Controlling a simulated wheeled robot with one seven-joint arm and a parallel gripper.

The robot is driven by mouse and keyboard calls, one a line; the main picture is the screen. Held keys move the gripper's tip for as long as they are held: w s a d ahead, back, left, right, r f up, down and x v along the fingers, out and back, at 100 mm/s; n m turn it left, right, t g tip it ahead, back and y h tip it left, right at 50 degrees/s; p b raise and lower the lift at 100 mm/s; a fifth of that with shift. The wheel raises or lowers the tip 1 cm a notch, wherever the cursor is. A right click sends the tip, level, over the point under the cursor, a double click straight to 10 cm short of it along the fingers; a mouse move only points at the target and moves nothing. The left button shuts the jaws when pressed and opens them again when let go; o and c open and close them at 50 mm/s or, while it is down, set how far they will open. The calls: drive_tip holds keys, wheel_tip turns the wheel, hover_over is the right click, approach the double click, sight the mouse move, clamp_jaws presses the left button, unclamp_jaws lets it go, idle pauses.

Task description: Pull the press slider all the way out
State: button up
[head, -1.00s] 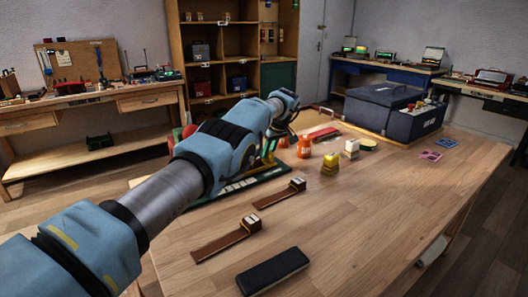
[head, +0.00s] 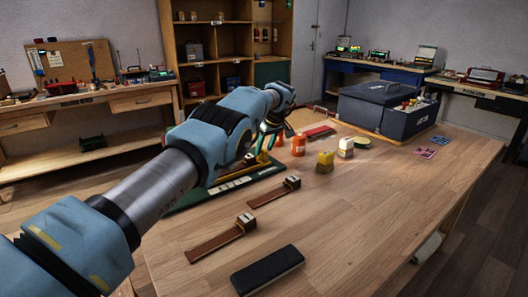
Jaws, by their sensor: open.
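My arm reaches from the lower left across the wooden table. My gripper (head: 277,129) is at its far end, small and dark, above the back of a green-based fixture (head: 227,187). The fixture carries a pale strip along its front and yellow and green upright parts behind. My forearm hides much of its left and rear. I cannot make out a press slider for certain. Contact between the gripper and the fixture cannot be told at this size.
Two brown hammer-like parts (head: 220,240) (head: 275,192) and a black case (head: 268,270) lie in front. An orange jar (head: 298,146), yellow block (head: 325,162), pale block (head: 345,148) and round tin (head: 362,142) stand right. A dark blue box (head: 385,107) is behind.

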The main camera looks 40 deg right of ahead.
drive_tip(key=b+v, duration=0.2)
drive_tip(key=v, duration=0.7)
drive_tip(key=shift+r, duration=0.2)
